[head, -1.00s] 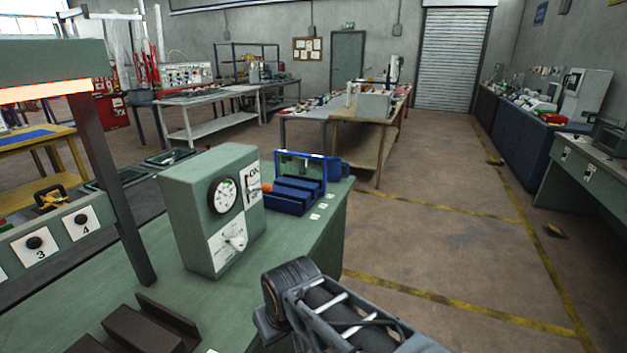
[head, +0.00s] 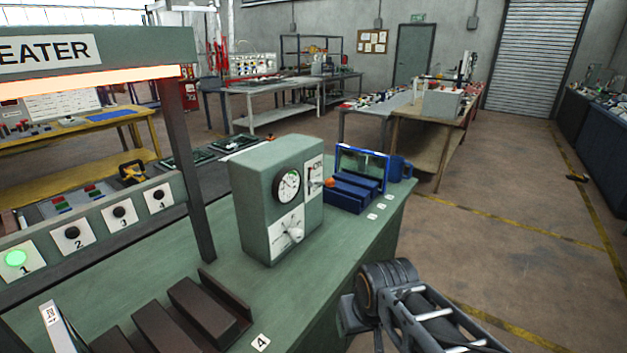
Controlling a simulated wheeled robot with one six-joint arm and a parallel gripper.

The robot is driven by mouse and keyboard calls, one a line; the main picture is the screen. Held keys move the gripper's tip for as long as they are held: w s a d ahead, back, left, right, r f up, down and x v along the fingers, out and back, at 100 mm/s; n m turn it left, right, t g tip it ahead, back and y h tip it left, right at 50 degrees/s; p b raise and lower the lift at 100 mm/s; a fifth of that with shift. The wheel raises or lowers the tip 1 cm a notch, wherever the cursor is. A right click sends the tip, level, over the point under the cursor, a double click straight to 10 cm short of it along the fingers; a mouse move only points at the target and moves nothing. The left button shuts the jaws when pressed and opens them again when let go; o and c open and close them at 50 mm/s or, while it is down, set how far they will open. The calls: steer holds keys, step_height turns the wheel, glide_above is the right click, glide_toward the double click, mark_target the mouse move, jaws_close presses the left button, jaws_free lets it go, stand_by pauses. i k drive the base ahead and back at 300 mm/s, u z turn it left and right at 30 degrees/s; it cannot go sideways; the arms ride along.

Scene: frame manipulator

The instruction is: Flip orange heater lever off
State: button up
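A small orange knob (head: 331,183), apparently the heater lever's end, sticks out beside the white switch plate (head: 315,177) on the right part of the green control box (head: 262,205). The plate has dark lettering near its top, seemingly "ON". The lever's shaft and exact position are too small to tell. The box front also has a round gauge (head: 287,187) and a white dial knob (head: 294,234). My arm shows at the bottom right, apart from the box, but my gripper's fingers are not in view.
The box stands on a green bench (head: 230,290). A dark post (head: 188,165) under a sign ending "EATER" (head: 45,52) stands left.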

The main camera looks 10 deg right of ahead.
mark_target(330, 182)
steer(key=u, duration=0.55)
steer(key=k, duration=1.3)
steer(key=z, duration=0.1)
steer(key=i, duration=0.5)
steer(key=z, duration=0.8)
steer(key=i, duration=0.85)
steer(key=u, duration=0.55)
steer(key=i, duration=0.5)
steer(key=u, duration=0.5)
